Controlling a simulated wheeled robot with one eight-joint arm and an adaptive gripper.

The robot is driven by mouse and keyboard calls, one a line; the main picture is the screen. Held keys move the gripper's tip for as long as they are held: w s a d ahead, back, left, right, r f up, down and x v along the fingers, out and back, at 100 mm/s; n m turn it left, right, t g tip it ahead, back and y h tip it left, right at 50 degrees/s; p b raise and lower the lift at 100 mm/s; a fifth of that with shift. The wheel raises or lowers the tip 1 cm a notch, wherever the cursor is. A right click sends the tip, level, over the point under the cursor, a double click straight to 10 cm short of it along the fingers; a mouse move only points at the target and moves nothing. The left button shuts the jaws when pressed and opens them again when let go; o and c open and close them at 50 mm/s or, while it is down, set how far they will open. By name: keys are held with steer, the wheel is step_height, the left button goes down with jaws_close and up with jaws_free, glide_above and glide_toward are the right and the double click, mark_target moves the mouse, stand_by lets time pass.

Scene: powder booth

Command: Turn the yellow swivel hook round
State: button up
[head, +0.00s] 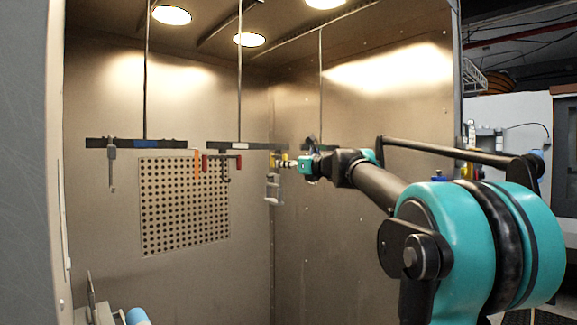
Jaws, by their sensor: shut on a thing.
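The yellow swivel hook (284,157) is at the right end of the middle hanging bar (245,146), small in the head view and partly covered by my gripper. My gripper (291,164) reaches in from the right and is shut on the hook. A grey frame-like part (272,188) hangs just below the hook. The exact finger contact and which way the hook faces are too small to tell.
A red-ended clamp-like piece (222,158) and an orange strip (197,165) hang left of the hook. Another bar (120,143) with a grey hanger (112,165) is further left. A perforated panel (187,205) is in the back wall. Free room lies below the bars.

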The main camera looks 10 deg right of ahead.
steer(key=shift+s+a, duration=0.15)
steer(key=shift+a, duration=1.5)
steer(key=shift+w+a, duration=0.3)
steer(key=shift+a, duration=0.2)
steer(key=shift+w+a, duration=0.25)
steer(key=shift+a, duration=0.2)
steer(key=shift+x, duration=0.9)
steer(key=o, duration=0.8)
steer(key=shift+s+a, duration=0.1)
steer(key=v, duration=0.9)
